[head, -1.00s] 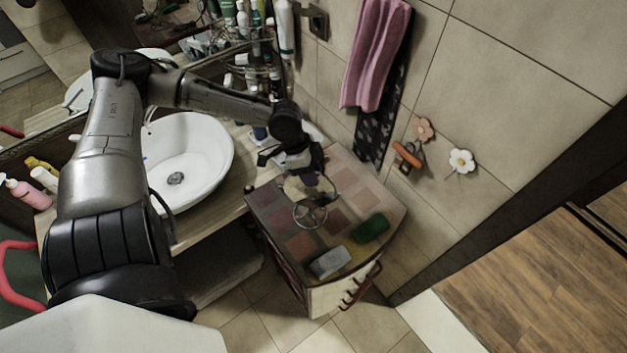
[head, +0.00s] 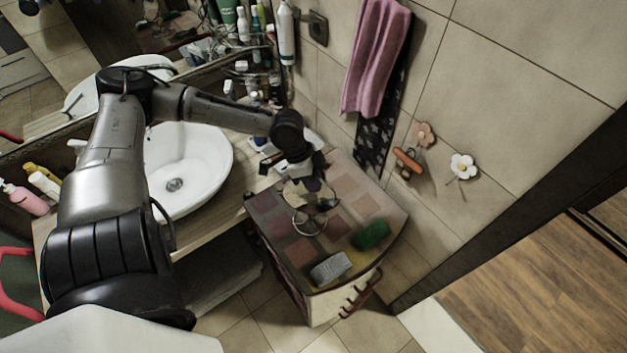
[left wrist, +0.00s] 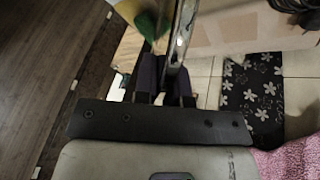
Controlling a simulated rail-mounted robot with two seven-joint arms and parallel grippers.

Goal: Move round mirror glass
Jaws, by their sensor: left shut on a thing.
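The round mirror glass (head: 304,196) shows in the head view just below my left gripper (head: 313,183), over the patterned cabinet top. A round metal ring or base (head: 310,222) shows beneath it; I cannot tell whether it rests on the top. In the left wrist view, my left gripper's dark fingers (left wrist: 166,76) are shut on the mirror's thin shiny rim (left wrist: 183,30), seen nearly edge-on. The fingers and hand partly hide the mirror. My right gripper is in neither view.
A grey block (head: 330,268) and a green sponge-like block (head: 370,235) lie at the front of the cabinet top (head: 270,212). A white basin (head: 190,165) is to the left. Bottles crowd the back shelf. A pink towel (head: 375,60) hangs on the wall at the right.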

